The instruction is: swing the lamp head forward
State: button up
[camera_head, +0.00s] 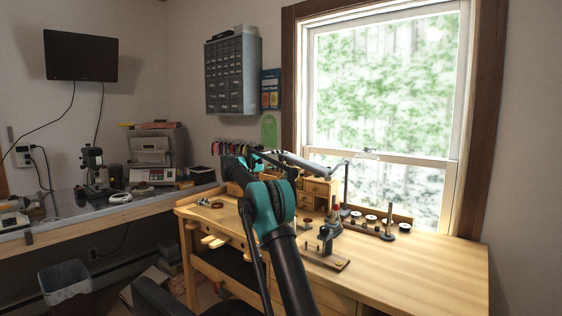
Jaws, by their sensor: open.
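The lamp is a grey jointed lamp over the wooden workbench. Its long, slim head (306,166) slopes down to the right and joins a thin arm (338,168) on an upright post (346,186) near the window. My arm rises from the bottom of the view with a teal elbow and bends away to the back left. My gripper (272,157) is small and dark beyond my teal wrist, close to the lamp head's left end. It is open. Its fingers are partly hidden, and I cannot tell whether they touch the lamp.
The workbench (430,262) is clear at its front right. A small vise-like tool (327,240) stands right of my arm. Small drawers (320,187) and several round pots stand at the back under the window. A side counter (65,205) with machines is at left.

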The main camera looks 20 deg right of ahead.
jog(key=shift+c, duration=0.2)
grip_shut()
jog(key=shift+s, duration=0.15)
jog(key=shift+s+a+r+n+t, duration=0.1)
jog(key=shift+s+n+t, duration=0.3)
jog(key=shift+s+t, duration=0.3)
jog(key=s+d+n+t+y, duration=0.1)
jog(key=s+n+t+y, duration=0.2)
jog(key=s, duration=0.5)
jog(key=s+d+n+t+y, duration=0.2)
jog(key=s+t, duration=0.3)
jog(key=s, duration=0.4)
jog(key=shift+s+d+n+y, duration=0.3)
jog(key=shift+n+y, duration=0.1)
jog(key=shift+n, duration=0.4)
jog(key=shift+o, duration=0.2)
grip_release()
